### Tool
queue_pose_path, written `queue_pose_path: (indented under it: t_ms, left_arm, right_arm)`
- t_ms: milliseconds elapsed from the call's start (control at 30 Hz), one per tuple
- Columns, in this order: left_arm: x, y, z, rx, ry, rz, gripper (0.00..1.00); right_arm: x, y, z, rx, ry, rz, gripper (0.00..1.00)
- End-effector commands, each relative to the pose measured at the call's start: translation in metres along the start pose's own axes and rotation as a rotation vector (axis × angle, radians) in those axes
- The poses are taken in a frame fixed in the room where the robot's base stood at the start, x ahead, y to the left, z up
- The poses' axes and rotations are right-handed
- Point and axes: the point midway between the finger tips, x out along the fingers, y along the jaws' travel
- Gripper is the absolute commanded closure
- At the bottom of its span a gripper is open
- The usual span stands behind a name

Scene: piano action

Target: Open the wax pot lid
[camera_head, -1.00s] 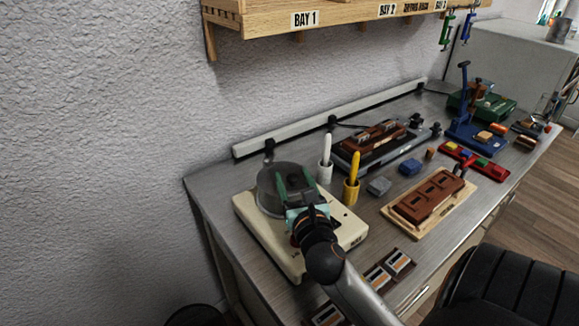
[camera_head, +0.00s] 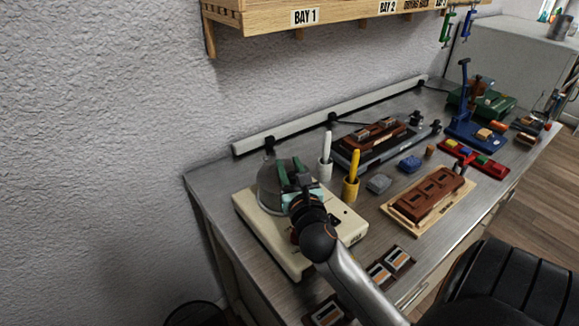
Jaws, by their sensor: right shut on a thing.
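The wax pot (camera_head: 268,199) is a round grey vessel on a cream base (camera_head: 243,213) at the near left of the bench. Its dark grey lid (camera_head: 268,176) is at the top of the pot, partly hidden by my gripper, and looks tilted. My right gripper (camera_head: 290,170) has green fingers and is shut on the lid at its upper side. The exact grip point and the inside of the pot are hidden. My left gripper is not in view.
A wooden board with brown blocks (camera_head: 428,196) lies further right.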

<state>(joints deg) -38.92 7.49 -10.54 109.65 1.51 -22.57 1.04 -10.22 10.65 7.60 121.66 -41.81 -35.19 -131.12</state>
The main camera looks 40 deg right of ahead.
Motion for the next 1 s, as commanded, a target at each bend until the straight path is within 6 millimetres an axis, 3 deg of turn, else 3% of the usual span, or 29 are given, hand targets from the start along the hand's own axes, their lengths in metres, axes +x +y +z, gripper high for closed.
queue_pose_path:
  t_ms: [200, 1000]
  left_arm:
    - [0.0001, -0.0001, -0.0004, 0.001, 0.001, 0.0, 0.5]
    - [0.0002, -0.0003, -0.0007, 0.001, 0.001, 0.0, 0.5]
  right_arm:
    - [-0.0002, 0.0001, -0.0002, 0.0, 0.001, 0.0, 1.0]
    - [-0.0003, 0.0001, -0.0006, 0.001, 0.002, 0.0, 1.0]
